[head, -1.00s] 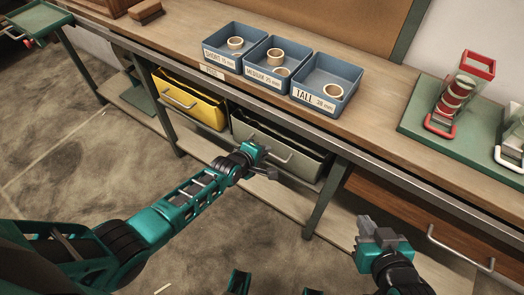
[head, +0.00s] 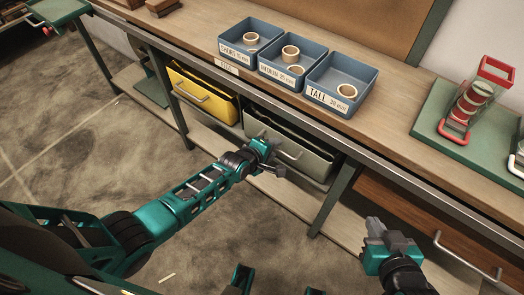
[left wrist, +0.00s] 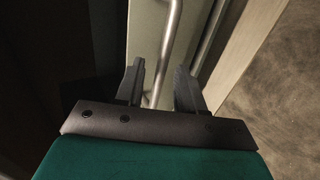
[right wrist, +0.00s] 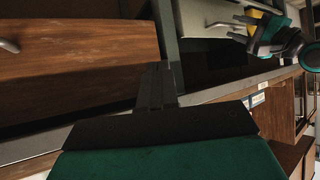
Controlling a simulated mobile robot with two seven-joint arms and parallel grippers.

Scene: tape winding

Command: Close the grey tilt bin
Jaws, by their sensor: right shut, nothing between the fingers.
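The grey tilt bin (head: 312,162) hangs under the workbench, right of the yellow bin, tilted outward with its dark top opening showing. Its metal bar handle (head: 287,148) is on the front. My left gripper (head: 272,155) is at the handle's left part, in front of the bin. In the left wrist view, my left gripper's fingers (left wrist: 159,82) are apart, with the bar handle (left wrist: 168,45) running between them; contact cannot be told. My right gripper (head: 387,232) is shut and empty, in front of the wooden drawer; its fingers meet in the right wrist view (right wrist: 157,85).
A yellow bin (head: 203,98) hangs to the left, and a wooden drawer (head: 405,215) is to the right. Blue trays (head: 340,90) with tape rolls and a green board (head: 440,130) with a red fixture stand on the bench. A bench leg (head: 333,200) separates bin and drawer.

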